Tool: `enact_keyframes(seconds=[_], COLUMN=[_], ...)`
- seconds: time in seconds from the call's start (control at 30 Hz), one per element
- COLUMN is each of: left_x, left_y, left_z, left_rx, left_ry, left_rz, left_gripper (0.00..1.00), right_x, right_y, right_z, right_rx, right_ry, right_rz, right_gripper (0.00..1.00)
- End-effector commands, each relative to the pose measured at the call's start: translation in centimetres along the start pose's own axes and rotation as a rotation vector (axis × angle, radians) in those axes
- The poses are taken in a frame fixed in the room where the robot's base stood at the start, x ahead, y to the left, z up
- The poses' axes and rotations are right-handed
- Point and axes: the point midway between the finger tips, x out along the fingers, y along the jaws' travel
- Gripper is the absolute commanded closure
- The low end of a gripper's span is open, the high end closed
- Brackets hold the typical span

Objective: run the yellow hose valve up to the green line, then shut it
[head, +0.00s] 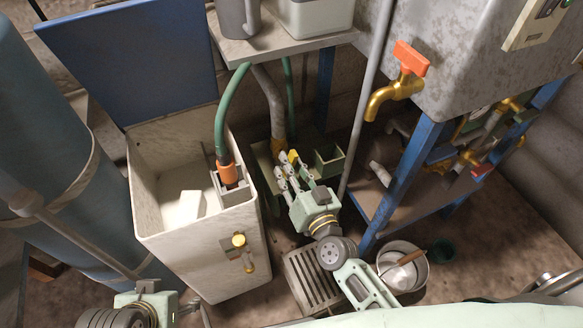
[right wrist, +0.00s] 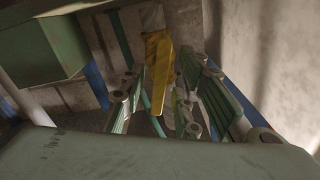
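A yellow valve handle (head: 293,157) shows beside the fingertips of my right gripper (head: 287,168), near the lower end of a grey hose (head: 270,97). In the right wrist view the yellow handle (right wrist: 160,68) stands between the spread fingers of my right gripper (right wrist: 158,100), with gaps on both sides. The gripper is open and I see no grip on the handle. Whether a finger touches it is unclear. I cannot make out a green line.
A white tank (head: 200,262) with a blue lid (head: 135,60) stands left of my right gripper. A green hose (head: 224,110) enters it. A brass tap with an orange handle (head: 411,58) is at upper right. A bucket (head: 403,268) and slatted grate (head: 305,280) are on the floor.

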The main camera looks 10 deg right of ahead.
Motion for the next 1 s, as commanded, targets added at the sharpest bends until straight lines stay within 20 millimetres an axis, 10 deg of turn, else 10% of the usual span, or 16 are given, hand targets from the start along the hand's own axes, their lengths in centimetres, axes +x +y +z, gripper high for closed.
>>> enact_keyframes(seconds=[0.3,0.63,1.0], left_x=[0.05,0.04,-0.01], left_y=[0.04,0.02,0.02], left_z=[-0.25,-0.22,-0.17], left_rx=[0.000,0.000,0.000], left_ry=[0.010,0.009,0.006], left_rz=[0.001,0.000,0.000], left_gripper=[0.36,0.36,0.36], right_x=[0.34,0.31,0.30], right_y=[0.01,0.01,0.02], right_z=[0.00,0.00,0.00], right_rx=[0.001,0.001,0.012], right_ry=[0.000,0.000,0.000], right_rz=[0.001,0.000,0.000], right_gripper=[0.72,1.00,1.00])
